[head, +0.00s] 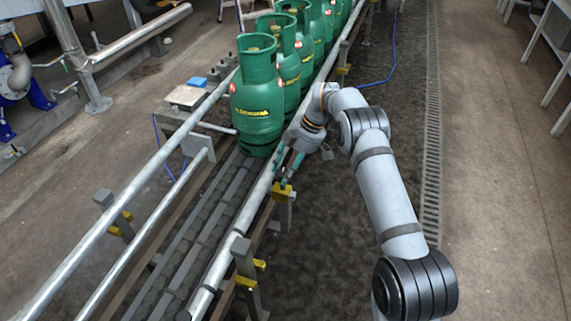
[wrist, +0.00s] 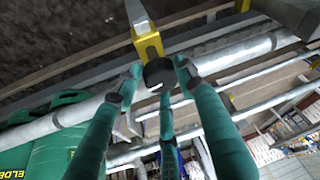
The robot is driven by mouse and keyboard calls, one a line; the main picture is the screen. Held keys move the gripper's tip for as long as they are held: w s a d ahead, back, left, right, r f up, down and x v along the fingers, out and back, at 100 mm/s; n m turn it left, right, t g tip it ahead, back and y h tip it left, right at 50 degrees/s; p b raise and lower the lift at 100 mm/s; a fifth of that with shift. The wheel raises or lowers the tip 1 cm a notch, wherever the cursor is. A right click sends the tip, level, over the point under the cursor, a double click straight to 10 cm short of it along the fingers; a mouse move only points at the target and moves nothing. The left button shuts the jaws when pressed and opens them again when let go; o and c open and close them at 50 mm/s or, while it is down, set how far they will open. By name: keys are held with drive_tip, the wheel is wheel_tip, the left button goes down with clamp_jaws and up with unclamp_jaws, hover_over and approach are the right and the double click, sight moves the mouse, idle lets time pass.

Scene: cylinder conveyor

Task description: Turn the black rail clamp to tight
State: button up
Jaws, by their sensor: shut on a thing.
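The black rail clamp (wrist: 158,73) is a round dark knob on a yellow bracket (wrist: 148,42), in the upper middle of the wrist view. My gripper (wrist: 158,76) has teal fingers with grey tips. It is shut on the black clamp, with a fingertip at its left, one at its right and a third finger below. In the head view my gripper (head: 286,172) is at the right-hand rail, just above a yellow bracket (head: 282,191). The black knob cannot be made out there. How tight the clamp is cannot be told.
Several green gas cylinders (head: 257,110) stand in a row on the conveyor (head: 196,240), the nearest just left of my gripper. The metal guard rail (head: 240,222) runs beside my gripper. Another yellow bracket (head: 248,285) is nearer.

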drive_tip(key=shift+s+a+r+n+g+p, duration=0.15)
drive_tip(key=shift+a+n+g+p, duration=0.4)
drive_tip(key=shift+n, duration=0.45)
drive_tip(key=shift+d, duration=0.1)
drive_tip(key=o, duration=1)
drive_tip(key=shift+s, duration=0.1)
drive_tip(key=shift+o, duration=0.3)
drive_tip(key=shift+d, duration=0.25)
drive_tip(key=shift+d, duration=0.1)
